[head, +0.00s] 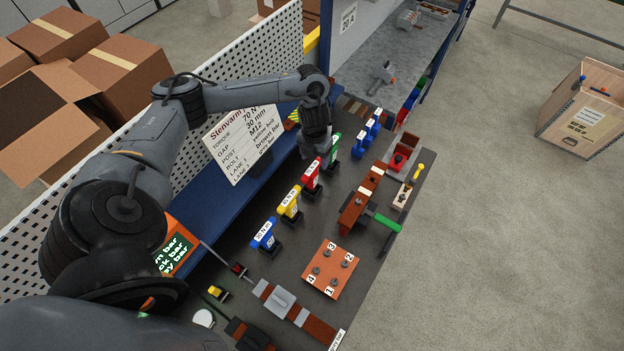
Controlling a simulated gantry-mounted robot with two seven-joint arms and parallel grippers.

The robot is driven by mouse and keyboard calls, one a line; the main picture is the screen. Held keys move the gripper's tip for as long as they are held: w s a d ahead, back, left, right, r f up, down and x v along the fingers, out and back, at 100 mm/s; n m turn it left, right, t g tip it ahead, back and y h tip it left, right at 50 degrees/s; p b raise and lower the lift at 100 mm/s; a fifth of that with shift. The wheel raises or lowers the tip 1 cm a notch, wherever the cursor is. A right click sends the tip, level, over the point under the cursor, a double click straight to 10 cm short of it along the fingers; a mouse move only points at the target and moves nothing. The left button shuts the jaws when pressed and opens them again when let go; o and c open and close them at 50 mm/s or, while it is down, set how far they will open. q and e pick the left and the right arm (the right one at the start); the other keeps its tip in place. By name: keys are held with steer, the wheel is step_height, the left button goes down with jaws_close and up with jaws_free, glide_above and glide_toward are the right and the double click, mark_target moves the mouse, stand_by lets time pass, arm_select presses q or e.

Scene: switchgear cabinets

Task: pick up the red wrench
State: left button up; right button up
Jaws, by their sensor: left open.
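The red wrench (311,180) stands on the dark bench top in a row of similar coloured tools, with a white label on its upper end. My left gripper (320,152) is open, just behind and above the red wrench and close to the green wrench (333,150). Its fingers point down and are small and partly hidden, so I cannot tell whether they touch anything. The yellow wrench (289,206) and a blue wrench (266,236) stand in front of the red one. My right gripper is not in view.
A printed sign (243,140) stands left of the row, before a white perforated panel (228,72). A brown plate with numbered bolts (331,269) lies in front right. More blue tools (362,139) stand behind. A brown bar assembly (358,206) and green-handled tool (387,222) lie right.

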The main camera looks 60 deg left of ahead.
mark_target(312, 168)
arm_select(q)
steer(key=f, duration=0.1)
steer(key=f+b, duration=0.1)
steer(key=f, duration=0.1)
steer(key=a+f+b, duration=0.1)
steer(key=f, duration=0.1)
steer(key=shift+s, duration=0.25)
steer(key=shift+f+p, duration=0.8)
steer(key=shift+f, duration=1.8)
jaws_close()
